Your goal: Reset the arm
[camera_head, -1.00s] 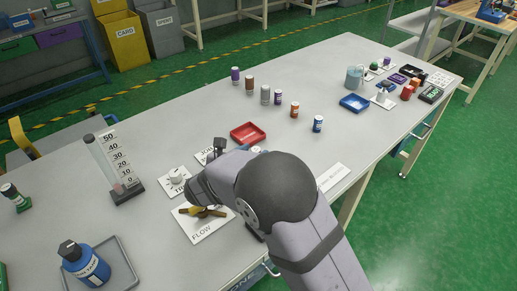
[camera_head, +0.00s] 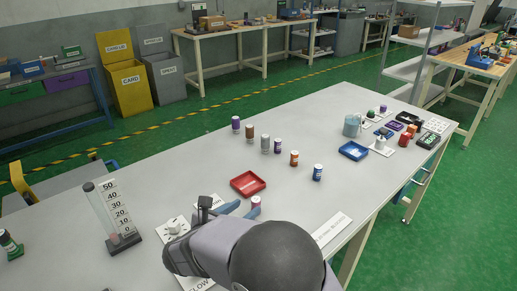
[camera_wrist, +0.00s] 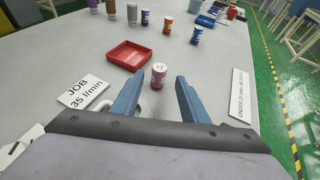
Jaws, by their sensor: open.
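My gripper (camera_head: 241,209) is low over the near part of the grey table (camera_head: 330,125), its blue fingers apart. In the wrist view my gripper (camera_wrist: 161,80) is open, with nothing held. A small pink-and-white can (camera_wrist: 159,73) stands upright just beyond the fingertips, in line with the gap; it also shows in the head view (camera_head: 256,202), close to the fingers. My arm hides part of the table and the FLOW card (camera_head: 203,284).
A red tray (camera_head: 248,183) lies beyond the can. Several small cans, such as a blue one (camera_head: 317,172), stand farther back. A blue tray (camera_head: 353,151) and a jug (camera_head: 352,125) are at the far right. A graduated column (camera_head: 104,213) stands at left. The middle table is fairly clear.

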